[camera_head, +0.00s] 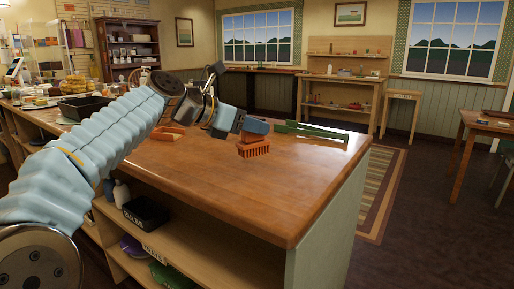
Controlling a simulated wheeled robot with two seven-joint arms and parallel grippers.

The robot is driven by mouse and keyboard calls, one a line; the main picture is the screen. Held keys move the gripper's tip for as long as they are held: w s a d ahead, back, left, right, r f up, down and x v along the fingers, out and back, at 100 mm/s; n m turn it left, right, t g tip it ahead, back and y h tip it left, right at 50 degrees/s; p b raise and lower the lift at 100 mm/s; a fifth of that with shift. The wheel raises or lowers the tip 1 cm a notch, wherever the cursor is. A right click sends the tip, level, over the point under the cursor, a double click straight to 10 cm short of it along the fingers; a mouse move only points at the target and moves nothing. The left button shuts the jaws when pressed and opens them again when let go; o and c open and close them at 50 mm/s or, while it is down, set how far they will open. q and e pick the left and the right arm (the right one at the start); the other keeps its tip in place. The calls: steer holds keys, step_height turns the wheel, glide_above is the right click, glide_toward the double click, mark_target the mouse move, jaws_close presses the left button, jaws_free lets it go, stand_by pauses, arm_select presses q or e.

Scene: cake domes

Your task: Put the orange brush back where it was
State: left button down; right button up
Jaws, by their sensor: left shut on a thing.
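The orange brush (254,149) is at the far part of the wooden counter, its bristles pointing down at the counter top. My left gripper (254,136) is above it and shut on its upper part, which the fingers partly hide. I cannot tell whether the bristles touch the wood. My right gripper is not in view.
An orange item, perhaps a dustpan (166,134), lies on the counter left of the brush. Long green pieces (310,132) lie at the back right. The counter's (265,195) front half is clear. A black bin (146,213) stands on the shelf below.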

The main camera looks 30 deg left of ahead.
mark_target(257, 145)
arm_select(q)
steer(key=shift+w+f, duration=0.25)
steer(key=shift+f, duration=0.1)
steer(key=f, duration=0.2)
steer(key=w+f+b, duration=0.1)
steer(key=f, duration=0.1)
steer(key=shift+w, duration=0.2)
steer(key=shift+f, duration=0.25)
steer(key=shift+f+b, duration=0.1)
steer(key=shift+b, duration=0.2)
steer(key=c, duration=0.8)
jaws_free()
steer(key=v, duration=1.2)
